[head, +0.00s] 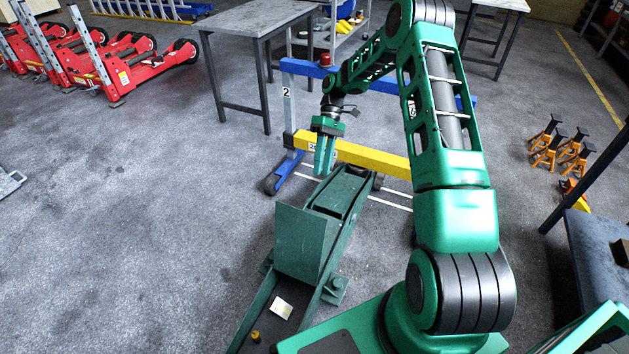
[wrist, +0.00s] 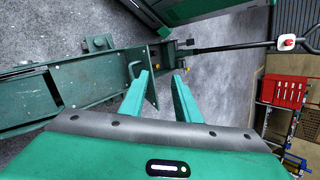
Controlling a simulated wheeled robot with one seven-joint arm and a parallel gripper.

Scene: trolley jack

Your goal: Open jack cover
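The green trolley jack (head: 337,222) lies on the floor in the middle of the head view. A broad flat green plate, which looks like its cover (head: 301,243), stands up steeply tilted from the jack's near part. The jack's body (wrist: 85,78) also spans the left of the wrist view. Whether a fingertip touches the jack cannot be told.
A blue and yellow hoist frame (head: 368,157) stands just behind the jack. A metal table (head: 258,18) is at the back, and red jacks (head: 125,70) are at far left. Orange axle stands (head: 548,150) are at right. The floor left of the jack is clear.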

